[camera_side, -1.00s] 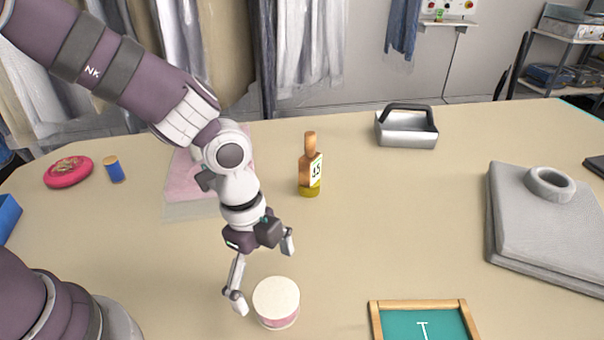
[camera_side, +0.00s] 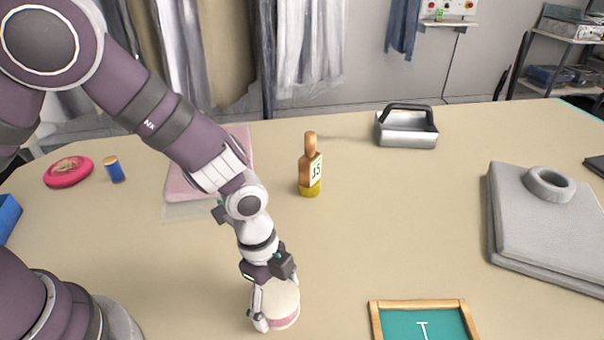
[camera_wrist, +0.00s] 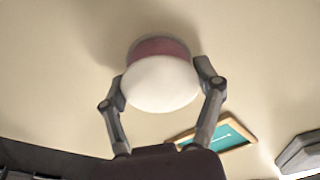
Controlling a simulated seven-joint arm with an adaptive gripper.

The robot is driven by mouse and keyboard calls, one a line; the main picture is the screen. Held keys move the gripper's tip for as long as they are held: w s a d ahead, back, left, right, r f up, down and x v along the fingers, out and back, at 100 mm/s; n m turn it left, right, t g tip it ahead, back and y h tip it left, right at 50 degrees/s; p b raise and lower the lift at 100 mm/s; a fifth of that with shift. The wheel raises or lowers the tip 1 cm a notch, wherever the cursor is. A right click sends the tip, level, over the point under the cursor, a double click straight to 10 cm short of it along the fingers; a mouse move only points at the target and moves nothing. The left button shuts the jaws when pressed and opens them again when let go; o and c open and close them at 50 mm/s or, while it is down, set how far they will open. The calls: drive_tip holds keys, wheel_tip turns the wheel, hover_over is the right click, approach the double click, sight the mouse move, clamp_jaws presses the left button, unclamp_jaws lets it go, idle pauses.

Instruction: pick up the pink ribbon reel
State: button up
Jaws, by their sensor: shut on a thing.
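The pink ribbon reel (camera_side: 284,304) is a short cylinder with a cream top and a pink band, standing at the front of the table in the side view. My gripper (camera_side: 272,312) has come down over it from above, with one finger along its left side. In the wrist view the reel (camera_wrist: 162,84) sits between the two fingertips of my gripper (camera_wrist: 160,88), which are shut on its sides. Its pale top faces the camera and the pink band shows beyond. The far finger is hidden in the side view.
A teal board with a wooden frame (camera_side: 376,322) lies to the right of the reel. A bottle marked 35 (camera_side: 310,170) stands behind. A grey folded stack (camera_side: 540,235) is at the right. A pink folded cloth (camera_side: 185,185) lies behind my arm. The table centre is clear.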

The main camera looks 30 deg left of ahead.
drive_tip(key=shift+c, duration=0.7)
